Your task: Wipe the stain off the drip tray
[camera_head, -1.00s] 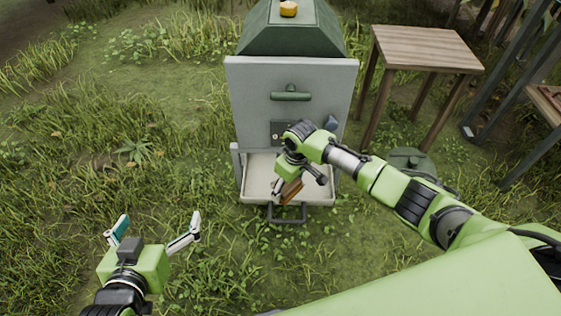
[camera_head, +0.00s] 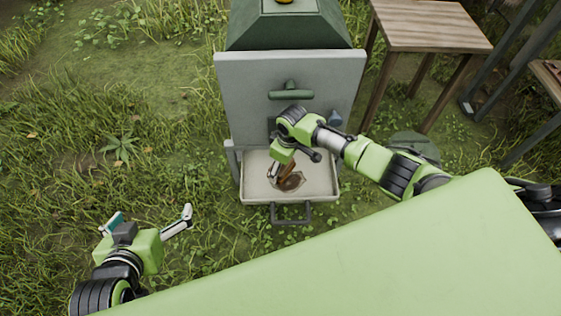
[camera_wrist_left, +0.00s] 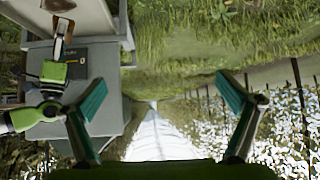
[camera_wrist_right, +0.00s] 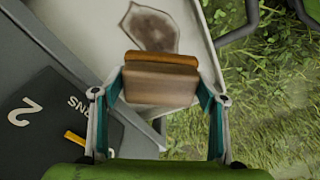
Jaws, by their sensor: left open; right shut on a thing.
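The drip tray (camera_head: 256,182) is a shallow cream tray at the foot of the grey cabinet. A brown, irregular stain (camera_head: 291,181) lies on its floor; it also shows in the right wrist view (camera_wrist_right: 151,29). My right gripper (camera_head: 279,170) is over the tray, shut on a tan and orange block (camera_wrist_right: 161,82). The block's orange edge lies at the near edge of the stain in the right wrist view and covers part of it. Whether the block touches the tray I cannot tell. My left gripper (camera_head: 152,218) is open and empty over the grass at left.
The grey cabinet (camera_head: 240,95) with a green handle (camera_head: 291,91) rises behind the tray. A dark bar handle (camera_head: 291,221) juts from the tray's front. A wooden table (camera_head: 430,27) stands at right, with a round green lid (camera_head: 415,146) below. Grass at left is open.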

